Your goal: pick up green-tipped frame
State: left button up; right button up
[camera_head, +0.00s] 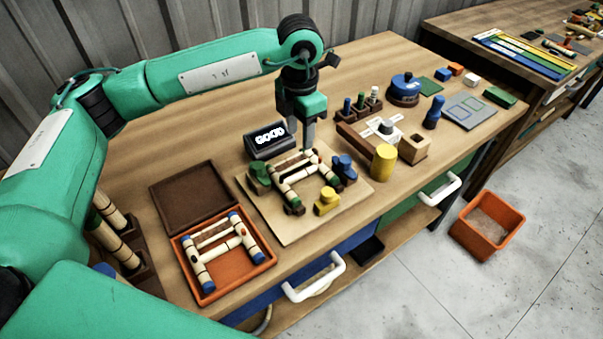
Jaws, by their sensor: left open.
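The green-tipped frame (297,178) is made of pale rattan-like bars with dark bands and green ends. It lies on a light wooden board (285,228) in the middle of the table, between green, blue and yellow blocks. My left gripper (303,145) is open and points down at the frame's far side. Its fingertips are at or just above the far bar; I cannot tell if they touch it. The gripper hides part of the far bar. My right gripper is not in view.
A blue-tipped frame (219,248) lies in an orange tray (205,298) with an open brown lid. A dark "GOOD" display (268,139) stands close behind the board. A yellow cylinder (384,162) stands to its right. An orange bin (487,224) is on the floor.

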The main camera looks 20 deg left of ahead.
pick_arm(q)
send_over(301, 172)
notch_tip(301, 172, down, 6)
jog(key=shift+w+a+f+p, duration=0.15)
jog(key=shift+f+p, duration=0.05)
jog(key=shift+p, duration=0.25)
jog(key=shift+f+p, duration=0.9)
jog(key=shift+f, duration=1.75)
jog(key=shift+d, duration=0.2)
grip_shut()
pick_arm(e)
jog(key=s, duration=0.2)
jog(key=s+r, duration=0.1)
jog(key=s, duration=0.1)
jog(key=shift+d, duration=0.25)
pick_arm(q)
jog(key=shift+r, duration=0.1)
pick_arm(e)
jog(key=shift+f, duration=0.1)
